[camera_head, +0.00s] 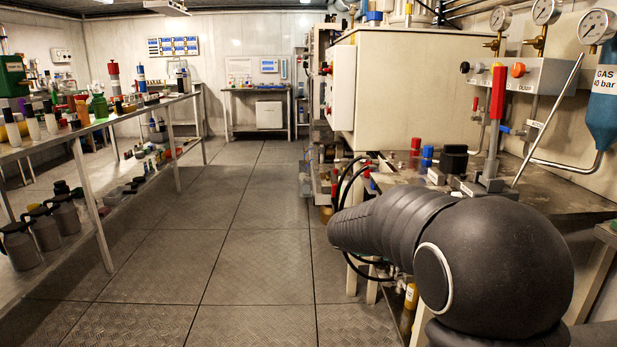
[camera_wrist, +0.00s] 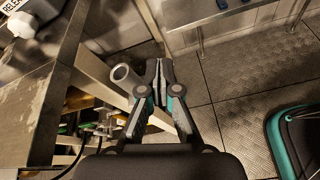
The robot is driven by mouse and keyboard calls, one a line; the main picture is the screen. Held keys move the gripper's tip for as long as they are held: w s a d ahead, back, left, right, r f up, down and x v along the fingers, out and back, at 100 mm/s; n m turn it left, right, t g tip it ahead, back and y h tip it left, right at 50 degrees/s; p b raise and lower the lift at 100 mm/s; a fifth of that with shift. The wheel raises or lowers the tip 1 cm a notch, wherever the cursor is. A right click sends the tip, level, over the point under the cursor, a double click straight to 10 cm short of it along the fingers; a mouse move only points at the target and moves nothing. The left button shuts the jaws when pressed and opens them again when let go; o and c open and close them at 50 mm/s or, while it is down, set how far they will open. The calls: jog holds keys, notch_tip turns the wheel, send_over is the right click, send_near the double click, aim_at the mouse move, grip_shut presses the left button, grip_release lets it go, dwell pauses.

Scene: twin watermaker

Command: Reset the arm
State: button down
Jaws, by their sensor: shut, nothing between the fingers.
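My gripper (camera_wrist: 159,84) shows in the wrist view, its two fingers closed together with nothing between them. It points out over the tiled floor beside a metal bench frame. A pale pipe end (camera_wrist: 122,74) shows just left of the fingers; I cannot tell whether it touches them. In the head view my dark arm (camera_head: 510,265) fills the lower right, in front of the workbench, and the gripper itself is not visible there.
The workbench (camera_head: 590,200) at right carries a red-handled lever (camera_head: 498,95), gauges and a blue gas cylinder (camera_head: 605,100). A shelf (camera_head: 120,118) with bottles stands at left. The floor aisle (camera_head: 230,230) between is clear. A teal-edged dark object (camera_wrist: 295,140) lies at right in the wrist view.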

jog(key=s+a+f+m+y, duration=0.4)
jog(key=s+m+y, duration=0.1)
jog(key=s, duration=0.2)
jog(key=s+a+f+m+y, duration=0.4)
jog(key=s, duration=0.4)
jog(key=s+a+r+m+t+y, duration=0.2)
jog(key=s+m, duration=0.1)
jog(key=s, duration=0.3)
jog(key=s+a+r+m+t+y, duration=0.2)
jog(key=s, duration=0.3)
jog(key=shift+s+a+r+m+t+y, duration=0.15)
jog(key=shift+s+r+m+t+y, duration=0.15)
jog(key=shift+s+m+y, duration=0.1)
